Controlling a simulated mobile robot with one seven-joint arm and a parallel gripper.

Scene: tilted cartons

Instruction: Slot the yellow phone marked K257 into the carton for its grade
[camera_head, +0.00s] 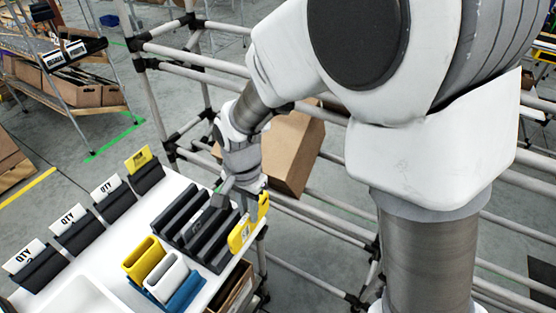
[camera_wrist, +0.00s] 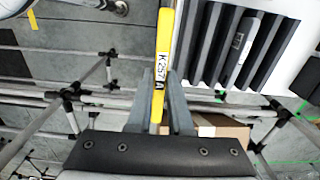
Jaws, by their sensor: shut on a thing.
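The yellow phone (camera_wrist: 166,35) is held upright between the two grey fingers of my gripper (camera_wrist: 161,85) in the wrist view. Its white label reads K257 with an A. In the head view the yellow phone (camera_head: 248,224) shows at the right edge of the white table, beside the black slotted rack. My gripper (camera_head: 240,190) reaches down to it there, and its fingers are partly hidden. A brown carton (camera_head: 290,152) sits tilted behind my gripper, by the pipe frame. More brown cartons (camera_head: 30,75) stand on a sloped rack at upper left, under small signs too blurred to read.
The black slotted rack (camera_head: 190,222) holds a dark phone (camera_wrist: 238,42). Yellow, white and blue holders (camera_head: 170,277) stand in front of it on the white table (camera_head: 122,246). Black card holders with QTY cards (camera_head: 70,218) line the left side. Pipe rails (camera_head: 215,65) run behind.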

